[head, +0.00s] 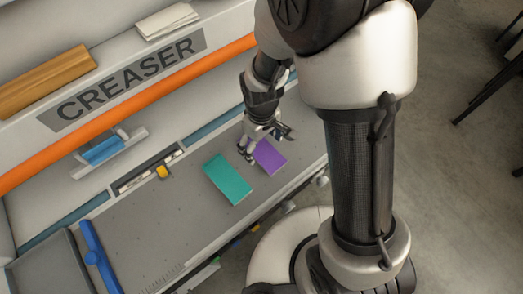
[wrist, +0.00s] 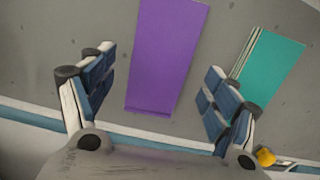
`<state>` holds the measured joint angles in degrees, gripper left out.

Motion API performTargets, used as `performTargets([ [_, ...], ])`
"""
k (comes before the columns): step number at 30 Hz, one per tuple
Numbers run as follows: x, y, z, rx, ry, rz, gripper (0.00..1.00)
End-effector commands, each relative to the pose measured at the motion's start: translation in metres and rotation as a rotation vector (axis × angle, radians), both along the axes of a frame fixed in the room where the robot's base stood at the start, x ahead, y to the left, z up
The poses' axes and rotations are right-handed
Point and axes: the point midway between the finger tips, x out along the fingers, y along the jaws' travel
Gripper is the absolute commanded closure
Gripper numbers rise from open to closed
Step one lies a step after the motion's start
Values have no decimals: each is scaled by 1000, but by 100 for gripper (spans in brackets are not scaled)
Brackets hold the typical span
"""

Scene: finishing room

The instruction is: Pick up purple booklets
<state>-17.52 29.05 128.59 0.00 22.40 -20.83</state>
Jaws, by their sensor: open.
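The purple booklets (head: 269,157) lie flat on the grey bed of the creaser, partly hidden by my gripper in the head view. In the wrist view the purple booklets (wrist: 166,55) run up from between the fingertips to the top edge. My gripper (wrist: 155,90) is open and empty, one finger on each side of the purple, with clear gaps to both. In the head view my gripper (head: 265,145) hangs over the near-wall end of the purple booklets. How high it is above them I cannot tell.
A teal stack (head: 228,179) lies just left of the purple one; it also shows in the wrist view (wrist: 267,75), near the right finger. The creaser (head: 120,80) rises behind with an orange bar. A yellow knob (head: 162,171) and blue bar (head: 98,257) are further left. The front bed is clear.

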Motion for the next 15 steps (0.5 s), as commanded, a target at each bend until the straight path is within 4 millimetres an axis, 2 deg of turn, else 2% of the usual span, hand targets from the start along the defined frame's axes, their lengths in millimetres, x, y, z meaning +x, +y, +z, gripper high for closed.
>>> performTargets([
  [1, 1, 0, -11, 0, 2, 0, 20],
  [5, 1, 0, -23, -1, 1, 0, 20],
  [13, 1, 0, -24, 1, -1, 0, 20],
  [15, 1, 0, -24, 1, -1, 1, 25],
])
